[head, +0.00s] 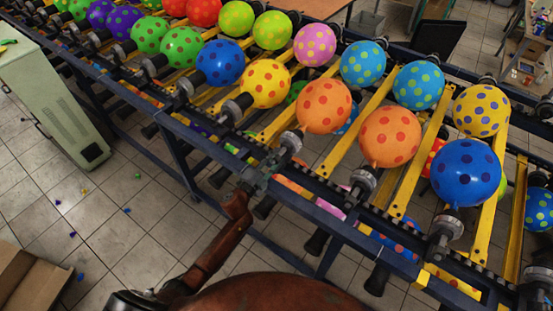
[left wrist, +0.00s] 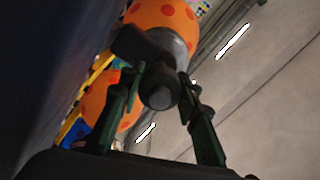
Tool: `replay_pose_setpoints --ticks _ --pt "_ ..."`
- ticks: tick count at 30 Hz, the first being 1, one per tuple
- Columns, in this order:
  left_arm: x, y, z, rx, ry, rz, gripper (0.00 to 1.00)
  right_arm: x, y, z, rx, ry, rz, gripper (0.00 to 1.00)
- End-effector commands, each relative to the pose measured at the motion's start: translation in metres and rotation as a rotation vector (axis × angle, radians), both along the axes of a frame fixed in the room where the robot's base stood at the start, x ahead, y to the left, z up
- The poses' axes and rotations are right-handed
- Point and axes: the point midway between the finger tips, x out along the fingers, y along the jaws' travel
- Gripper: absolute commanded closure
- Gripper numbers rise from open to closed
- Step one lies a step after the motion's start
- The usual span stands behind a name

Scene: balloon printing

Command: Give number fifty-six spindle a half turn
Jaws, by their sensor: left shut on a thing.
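My left gripper (head: 268,172) reaches up to the near rail of the balloon rack in the head view. It is shut on a grey spindle (head: 291,143), which points toward me. An orange balloon with red dots (head: 323,106) sits on the far end of this spindle. In the left wrist view, my two dark green fingers lie on either side of the spindle's dark round end (left wrist: 160,92), with the orange balloon (left wrist: 165,18) beyond it. No number is readable on the spindle. My right gripper is not in view.
The rack's blue rail (head: 328,209) carries several other spindles, close on both sides, with dotted balloons such as a yellow one (head: 266,83) and another orange one (head: 390,136). A pale green cabinet (head: 50,100) stands at the left. A cardboard box (head: 30,280) lies on the floor.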

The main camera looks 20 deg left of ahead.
Motion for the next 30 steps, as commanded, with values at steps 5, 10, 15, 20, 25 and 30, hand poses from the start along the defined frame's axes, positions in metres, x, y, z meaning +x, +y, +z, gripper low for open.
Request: replay_pose_setpoints --ticks 5,10,15,20,25,30 --pt "-0.0004 0.0001 -0.0022 0.090 -0.030 0.000 0.94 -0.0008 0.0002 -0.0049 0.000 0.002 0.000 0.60" --pt "-0.0005 -0.0001 -0.0016 0.144 -0.050 0.000 0.94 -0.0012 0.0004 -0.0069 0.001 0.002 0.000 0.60" --pt "-0.0005 -0.0001 -0.0014 0.169 -0.059 0.000 0.94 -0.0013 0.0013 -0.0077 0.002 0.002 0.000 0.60" --pt "-0.0005 -0.0001 -0.0012 0.175 -0.061 0.000 0.94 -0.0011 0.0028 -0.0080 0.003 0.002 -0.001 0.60" --pt "-0.0005 -0.0002 -0.0012 0.174 -0.061 -0.001 0.94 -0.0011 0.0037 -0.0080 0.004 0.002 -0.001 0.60" --pt "-0.0005 -0.0002 -0.0012 0.174 -0.061 -0.001 0.64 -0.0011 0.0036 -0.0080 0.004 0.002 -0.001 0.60"
